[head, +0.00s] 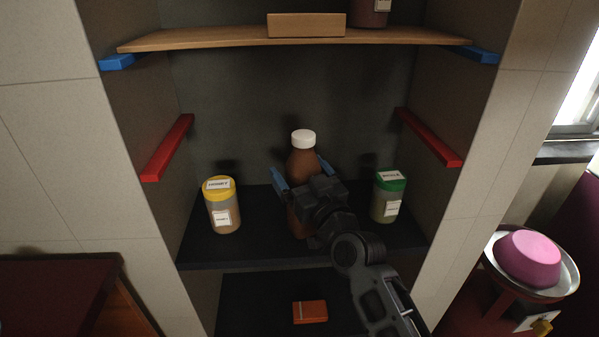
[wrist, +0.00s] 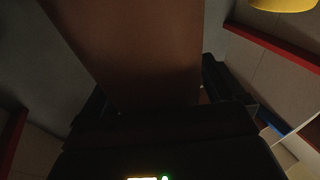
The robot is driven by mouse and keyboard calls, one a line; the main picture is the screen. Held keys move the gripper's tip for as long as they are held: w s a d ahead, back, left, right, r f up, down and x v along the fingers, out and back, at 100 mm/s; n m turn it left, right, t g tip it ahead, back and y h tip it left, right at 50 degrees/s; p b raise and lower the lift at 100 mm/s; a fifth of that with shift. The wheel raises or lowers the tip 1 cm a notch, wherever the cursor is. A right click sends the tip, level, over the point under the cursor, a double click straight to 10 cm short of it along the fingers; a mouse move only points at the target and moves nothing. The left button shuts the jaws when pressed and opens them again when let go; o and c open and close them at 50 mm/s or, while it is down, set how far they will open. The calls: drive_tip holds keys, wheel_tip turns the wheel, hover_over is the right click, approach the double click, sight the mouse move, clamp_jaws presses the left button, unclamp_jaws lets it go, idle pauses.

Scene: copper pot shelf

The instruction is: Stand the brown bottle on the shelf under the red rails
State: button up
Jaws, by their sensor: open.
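The brown bottle (head: 303,162) with a white cap stands upright on the dark shelf (head: 240,249), between the left red rail (head: 167,147) and the right red rail (head: 429,137) and below their height. My gripper (head: 302,176) is open, with one blue finger on each side of the bottle. The gripper body hides part of the bottle's middle. In the wrist view the brown bottle (wrist: 140,45) fills the space between the fingers; I cannot tell whether they touch it.
A yellow-lidded jar (head: 222,206) stands left of the bottle, and a green-lidded jar (head: 388,197) stands close on the right. A wooden board (head: 220,39) lies on blue rails above, carrying a wooden block (head: 306,25). An orange box (head: 310,312) lies on the lower shelf.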

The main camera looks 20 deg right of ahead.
drive_tip(key=shift+r, duration=0.2)
drive_tip(key=s+f+g+b, duration=0.1)
drive_tip(key=s+f, duration=0.3)
drive_tip(key=s, duration=0.6)
drive_tip(key=s+d+f+m+g+h+b, duration=0.1)
drive_tip(key=s+f, duration=0.2)
drive_tip(key=s, duration=0.7)
drive_tip(key=s+f+b, duration=0.1)
drive_tip(key=s+f, duration=0.3)
drive_tip(key=s, duration=0.6)
drive_tip(key=s+r+g, duration=0.3)
drive_tip(key=s, duration=1.7)
drive_tip(key=shift+s+a+r, duration=0.2)
drive_tip(key=shift+s+a, duration=0.05)
drive_tip(key=shift+a, duration=0.1)
drive_tip(key=shift+r+p, duration=0.8)
drive_tip(key=shift+p, duration=0.05)
